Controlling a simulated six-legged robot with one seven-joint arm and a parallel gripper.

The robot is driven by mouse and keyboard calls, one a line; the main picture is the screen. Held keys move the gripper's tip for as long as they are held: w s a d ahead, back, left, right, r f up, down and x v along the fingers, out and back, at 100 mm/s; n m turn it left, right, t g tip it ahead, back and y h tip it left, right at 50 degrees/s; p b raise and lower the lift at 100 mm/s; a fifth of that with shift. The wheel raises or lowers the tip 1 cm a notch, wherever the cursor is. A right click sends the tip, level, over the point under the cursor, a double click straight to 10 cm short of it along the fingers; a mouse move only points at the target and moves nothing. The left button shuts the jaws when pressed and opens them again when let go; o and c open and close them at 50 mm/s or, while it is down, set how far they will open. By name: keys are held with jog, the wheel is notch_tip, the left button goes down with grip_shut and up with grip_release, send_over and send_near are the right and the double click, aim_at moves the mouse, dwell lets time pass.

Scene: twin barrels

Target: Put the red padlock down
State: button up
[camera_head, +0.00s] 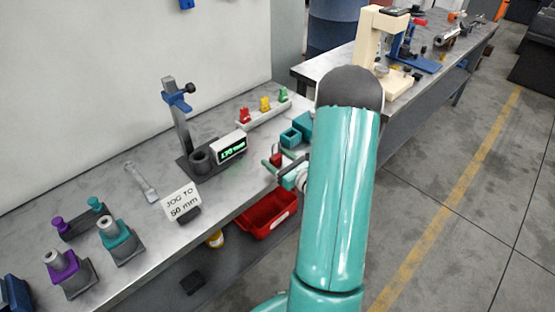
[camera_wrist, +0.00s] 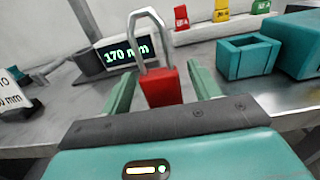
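The red padlock (camera_wrist: 161,88) stands upright between the two green fingers of my gripper (camera_wrist: 160,88) in the wrist view, its silver shackle pointing up. In the head view, the padlock (camera_head: 277,157) and my gripper (camera_head: 279,163) are at the front part of the grey bench (camera_head: 150,240), partly behind my arm.
A display reading 170 mm (camera_wrist: 128,50) stands behind the padlock, beside a post stand (camera_head: 182,130). Teal open box (camera_wrist: 248,57) is to the right. Small red, yellow and green locks stand on a white rack (camera_head: 264,110). A sign (camera_head: 180,202) stands left; a red bin (camera_head: 268,214) is below.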

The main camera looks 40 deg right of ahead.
jog(key=shift+r, duration=0.1)
jog(key=shift+s, duration=0.35)
jog(key=s, duration=1.1)
jog(key=w+a+r+n+g+y, duration=0.2)
jog(key=a+r+n+g+y, duration=0.25)
jog(key=a+n, duration=0.4)
jog(key=w+a+r+n+g+y, duration=0.2)
jog(key=a+r+n+g+y, duration=0.3)
jog(key=a, duration=0.6)
jog(key=s+a+r+n+g+h, duration=0.2)
jog(key=s+a+n+g, duration=0.15)
jog(key=a+n, duration=0.3)
jog(key=s+a+r+n+g+h, duration=0.3)
jog(key=s+a+n, duration=0.15)
jog(key=n, duration=0.35)
notch_tip(320, 180, up, 7)
jog(key=s+n+t+h, duration=0.1)
jog(key=n+t+h, duration=0.2)
jog(key=n+h, duration=0.2)
jog(key=n, duration=0.2)
jog(key=shift+a+n+t, duration=0.3)
